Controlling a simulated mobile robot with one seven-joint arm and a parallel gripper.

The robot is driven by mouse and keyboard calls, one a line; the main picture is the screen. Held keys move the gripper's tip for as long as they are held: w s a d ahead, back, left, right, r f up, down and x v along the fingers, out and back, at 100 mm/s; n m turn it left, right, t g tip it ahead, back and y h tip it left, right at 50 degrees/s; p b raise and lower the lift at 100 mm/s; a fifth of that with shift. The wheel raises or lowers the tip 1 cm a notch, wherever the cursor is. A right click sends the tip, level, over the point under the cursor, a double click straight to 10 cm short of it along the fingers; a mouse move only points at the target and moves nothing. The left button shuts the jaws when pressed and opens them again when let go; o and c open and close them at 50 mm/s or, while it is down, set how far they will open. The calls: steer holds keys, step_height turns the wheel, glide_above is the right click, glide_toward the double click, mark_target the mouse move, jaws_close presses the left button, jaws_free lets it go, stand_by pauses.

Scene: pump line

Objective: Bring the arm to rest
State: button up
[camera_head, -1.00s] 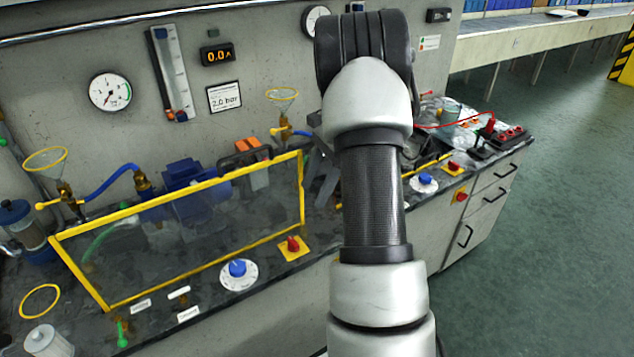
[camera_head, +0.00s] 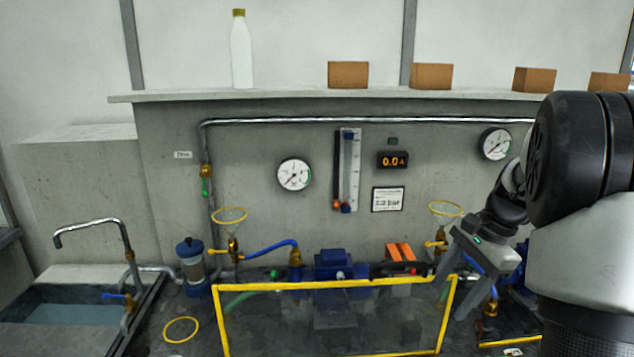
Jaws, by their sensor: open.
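My arm (camera_head: 580,230) fills the right side of the head view, bent at a black joint. My gripper (camera_head: 462,290) hangs in front of the bench at the right end of the yellow-framed clear guard (camera_head: 335,283). Its two fingers point down and stand apart, with nothing seen between them. I cannot tell how far the fingers are from the guard's edge and the blue part behind them.
A blue pump (camera_head: 335,264) stands behind the guard. Gauges (camera_head: 294,174) and a 0.0 A display (camera_head: 393,160) are on the wall. A sink (camera_head: 60,312) with a tap is at left. A bottle (camera_head: 241,55) and several brown blocks (camera_head: 348,74) stand on the ledge.

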steer(key=s+a+r+n+t+h+p, duration=0.25)
steer(key=s+a+r+n, duration=0.55)
steer(key=s+a+r, duration=0.4)
steer(key=s+a+r+n+t+p, duration=0.2)
steer(key=s+a+n, duration=0.1)
steer(key=s+n, duration=0.4)
steer(key=shift+s+r+h+p, duration=0.25)
steer(key=shift+s+h+p, duration=0.1)
steer(key=shift+s, duration=0.65)
